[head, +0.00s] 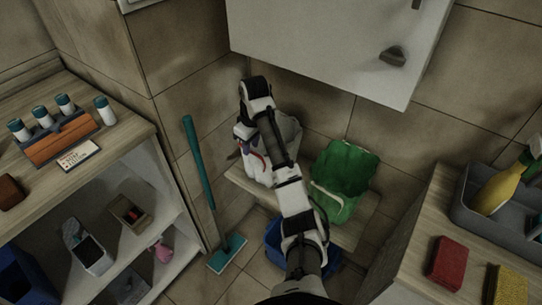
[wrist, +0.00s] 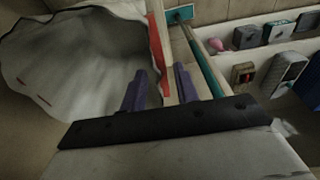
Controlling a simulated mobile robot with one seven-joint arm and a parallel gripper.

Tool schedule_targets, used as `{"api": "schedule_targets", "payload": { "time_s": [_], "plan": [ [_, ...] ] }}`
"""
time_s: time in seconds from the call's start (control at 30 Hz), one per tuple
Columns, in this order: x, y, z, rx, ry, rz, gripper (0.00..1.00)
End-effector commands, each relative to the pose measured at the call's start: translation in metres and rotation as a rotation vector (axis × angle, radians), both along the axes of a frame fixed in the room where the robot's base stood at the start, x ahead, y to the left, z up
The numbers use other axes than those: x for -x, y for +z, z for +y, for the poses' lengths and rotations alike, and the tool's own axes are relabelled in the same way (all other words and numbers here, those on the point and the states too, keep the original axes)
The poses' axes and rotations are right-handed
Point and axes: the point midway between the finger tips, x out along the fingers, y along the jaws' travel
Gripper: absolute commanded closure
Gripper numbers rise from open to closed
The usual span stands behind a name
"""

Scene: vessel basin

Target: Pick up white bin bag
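The white bin bag (head: 291,131) stands open on a small wooden bench against the tiled wall, partly hidden behind my arm. In the wrist view the bag (wrist: 75,65) fills the left side, its wide mouth facing the camera. A red strip (wrist: 155,58) runs at the bag's right edge. My gripper (wrist: 159,88) is open, its two purple-grey fingers apart. The red strip shows in the gap between them; whether it lies between the fingers or beyond them I cannot tell. In the head view the fingertips are hard to make out beside the bag.
A green bag (head: 343,178) stands to the right on the bench (head: 362,213). A blue bin (head: 273,243) is below. A teal-handled mop (head: 199,160) leans at the left. A white cabinet (head: 320,45) hangs above. Shelves (head: 150,160) and a counter (head: 420,215) flank the space.

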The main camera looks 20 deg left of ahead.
Motion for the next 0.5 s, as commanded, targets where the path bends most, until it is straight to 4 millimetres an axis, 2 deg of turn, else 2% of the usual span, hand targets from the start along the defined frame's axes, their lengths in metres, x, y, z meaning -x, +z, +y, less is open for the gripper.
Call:
{"api": "schedule_targets", "payload": {
  "time_s": [0.2, 0.47, 0.5],
  "plan": [
    [0.000, -0.032, -0.001, 0.001, -0.001, 0.004, 0.69],
    [-0.001, -0.038, 0.000, 0.000, 0.000, 0.000, 0.69],
    [-0.001, -0.038, 0.000, 0.000, 0.000, 0.000, 0.75]
  ]
}}
